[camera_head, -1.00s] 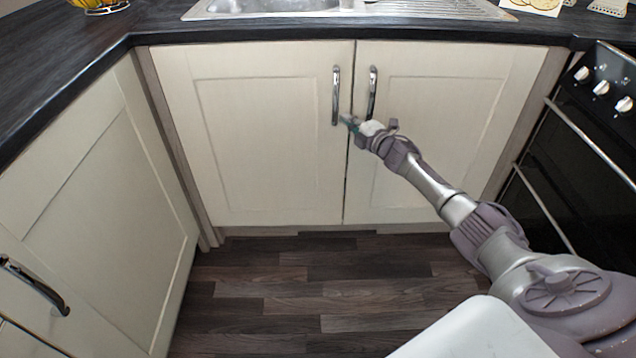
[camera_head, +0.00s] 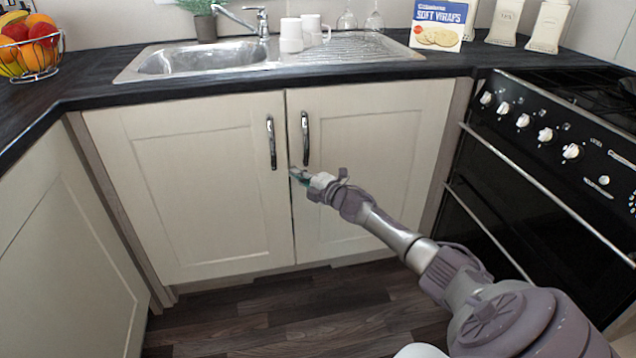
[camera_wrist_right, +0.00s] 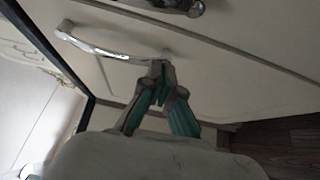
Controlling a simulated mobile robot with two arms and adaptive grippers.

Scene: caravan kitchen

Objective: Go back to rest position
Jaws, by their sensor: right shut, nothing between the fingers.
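My right gripper (camera_head: 297,174) is shut and empty in the head view, in front of the under-sink cupboard. Its tip overlaps the gap between the left cupboard door (camera_head: 190,190) and the right cupboard door (camera_head: 370,150), just below the two chrome handles. In the right wrist view the closed fingertips (camera_wrist_right: 160,72) appear right by the end of a chrome handle (camera_wrist_right: 100,48); I cannot tell whether they touch it. Both doors look shut. My left gripper is in neither view.
A black oven (camera_head: 545,170) with knobs and rails stands at the right. Above the cupboard are the sink (camera_head: 200,62), white mugs (camera_head: 291,36), a soft wraps box (camera_head: 438,25) and a wire fruit basket (camera_head: 30,45). The dark floor (camera_head: 300,310) in front is clear.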

